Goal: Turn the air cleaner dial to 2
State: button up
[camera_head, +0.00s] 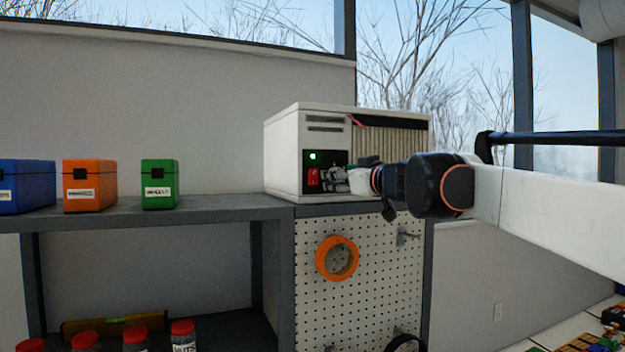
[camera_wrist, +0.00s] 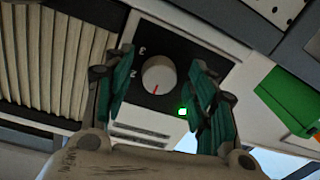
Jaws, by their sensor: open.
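The air cleaner (camera_head: 283,152) is a white box with a slatted grille, standing on the grey shelf. Its dial (camera_wrist: 158,75) is a round pale knob with a red pointer line on a dark panel, seen in the wrist view. The pointer faces the bottom of that view. Contact cannot be told. In the head view my gripper (camera_head: 335,180) is at the front panel and hides the dial.
A green light (camera_head: 313,156) and a red switch (camera_head: 313,177) are on the panel. Green (camera_head: 160,172), orange (camera_head: 90,207) and blue (camera_head: 27,207) boxes stand left on the shelf (camera_head: 232,203). Orange tape (camera_head: 323,262) hangs on the pegboard (camera_head: 375,280) below.

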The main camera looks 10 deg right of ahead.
jog(key=shift+s+r, duration=0.1)
jog(key=shift+r, duration=0.05)
jog(key=shift+c, duration=1)
jog(key=c, duration=0.9)
jog(key=shift+o, duration=0.3)
jog(key=shift+m, duration=0.3)
jog(key=m, duration=1.1)
jog(key=shift+a+t, duration=0.2)
jog(key=shift+t, duration=0.1)
jog(key=shift+m, duration=0.4)
